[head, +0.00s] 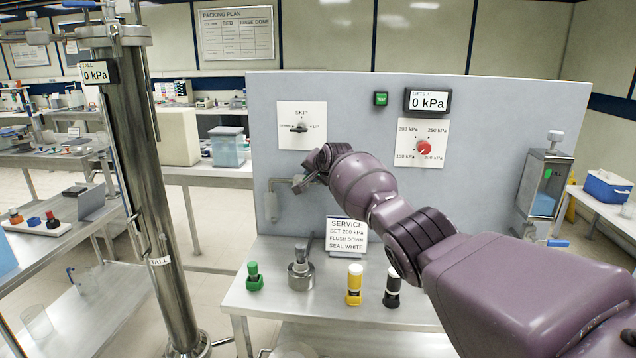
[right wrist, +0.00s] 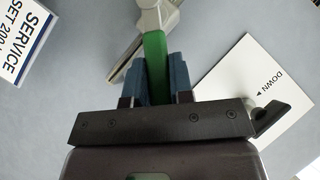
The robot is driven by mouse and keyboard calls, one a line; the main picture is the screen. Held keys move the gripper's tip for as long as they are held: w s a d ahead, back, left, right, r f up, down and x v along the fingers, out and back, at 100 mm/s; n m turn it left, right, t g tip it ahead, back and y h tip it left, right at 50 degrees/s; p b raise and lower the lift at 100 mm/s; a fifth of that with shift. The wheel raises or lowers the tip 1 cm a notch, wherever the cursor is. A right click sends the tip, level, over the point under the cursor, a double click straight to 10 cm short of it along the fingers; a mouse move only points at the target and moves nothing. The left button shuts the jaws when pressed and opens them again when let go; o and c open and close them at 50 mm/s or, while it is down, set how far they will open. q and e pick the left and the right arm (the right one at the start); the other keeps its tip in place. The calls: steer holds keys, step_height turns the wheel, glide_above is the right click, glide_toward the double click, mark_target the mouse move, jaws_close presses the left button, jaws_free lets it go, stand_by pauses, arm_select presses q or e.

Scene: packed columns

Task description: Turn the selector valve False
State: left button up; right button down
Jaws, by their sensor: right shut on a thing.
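A white selector plate marked SKIP at its top (head: 301,125) is on the grey panel, with a dark knob (head: 299,128) at its centre. Part of a white plate reading DOWN shows at the right of the right wrist view (right wrist: 235,95). My right gripper (head: 306,182) is just below the selector plate in the head view. In the right wrist view its blue fingers (right wrist: 159,80) are shut on a green lever (right wrist: 154,62), which joins a grey metal valve body (right wrist: 156,18). The gripper hides most of this valve in the head view. My left gripper is out of view.
A red dial (head: 423,147) and a 0 kPa display (head: 428,101) are on the panel. A SERVICE card (head: 347,237) stands on the bench below, near green, yellow and black-capped items. A tall steel column (head: 140,180) stands at the left.

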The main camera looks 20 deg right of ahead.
steer(key=shift+w+a+r+n+g+h+b, duration=0.15)
steer(key=shift+w+a+n+g+h+b, duration=0.1)
steer(key=shift+a+n+g+h+b, duration=0.15)
steer(key=a+n+g+h+b, duration=0.1)
steer(key=b, duration=0.1)
steer(key=w+a+g+h+b, duration=0.1)
steer(key=b, duration=0.1)
steer(key=shift+w+n+h, duration=0.15)
steer(key=shift+n+h, duration=0.15)
steer(key=shift+n, duration=0.1)
steer(key=shift+w+a+r+n+g+h+b, duration=0.3)
steer(key=shift+a+h+b, duration=0.15)
steer(key=shift+b, duration=0.6)
steer(key=shift+r+h+b, duration=0.1)
steer(key=shift+h+b, duration=0.15)
steer(key=shift+b, duration=0.1)
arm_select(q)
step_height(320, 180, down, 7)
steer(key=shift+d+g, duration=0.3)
arm_select(e)
steer(key=shift+a+r, duration=0.1)
steer(key=shift+r, duration=0.05)
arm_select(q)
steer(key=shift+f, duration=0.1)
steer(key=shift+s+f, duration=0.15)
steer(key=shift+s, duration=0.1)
arm_select(e)
steer(key=c, duration=1)
jaws_free()
steer(key=shift+r, duration=0.1)
